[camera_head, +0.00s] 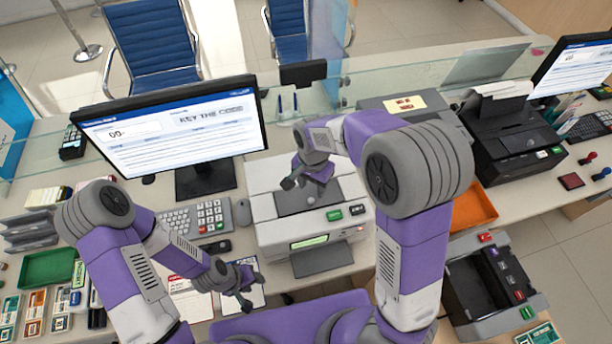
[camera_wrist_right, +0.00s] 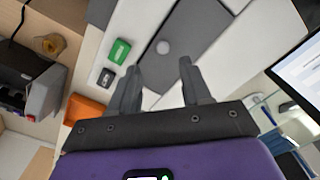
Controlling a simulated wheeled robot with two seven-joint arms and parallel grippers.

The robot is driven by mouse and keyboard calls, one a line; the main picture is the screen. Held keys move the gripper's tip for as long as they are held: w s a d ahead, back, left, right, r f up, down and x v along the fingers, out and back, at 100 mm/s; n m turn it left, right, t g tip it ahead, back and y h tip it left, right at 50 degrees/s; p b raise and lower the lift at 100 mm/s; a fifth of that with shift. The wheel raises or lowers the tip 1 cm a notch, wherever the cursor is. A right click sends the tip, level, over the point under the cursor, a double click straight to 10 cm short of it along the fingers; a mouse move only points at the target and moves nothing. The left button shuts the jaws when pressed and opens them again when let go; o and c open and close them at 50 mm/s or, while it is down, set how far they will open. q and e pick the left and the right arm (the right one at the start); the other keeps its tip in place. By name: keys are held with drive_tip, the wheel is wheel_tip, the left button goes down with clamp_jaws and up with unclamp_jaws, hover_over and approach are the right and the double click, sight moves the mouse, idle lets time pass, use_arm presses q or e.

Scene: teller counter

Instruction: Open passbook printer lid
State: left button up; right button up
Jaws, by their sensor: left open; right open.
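The passbook printer (camera_head: 265,232) is a white box in the middle of the counter, with a dark grey panel (camera_head: 296,204) on top that looks flat. My left gripper (camera_head: 255,291) is open and empty, left of the printer's front.
A monitor (camera_head: 178,128) and a keyboard (camera_head: 194,219) with a mouse (camera_head: 242,212) stand left of the printer. An orange tray (camera_head: 478,207) and a black printer (camera_head: 515,128) are at right. A glass screen (camera_head: 400,78) runs behind.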

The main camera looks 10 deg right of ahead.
sight(311, 200)
drive_tip(key=shift+w+f, duration=0.6)
drive_tip(key=shift+f, duration=0.05)
drive_tip(key=f, duration=0.6)
drive_tip(key=shift+s+f+b, duration=0.15)
drive_tip(key=shift+s+b, duration=0.15)
clamp_jaws()
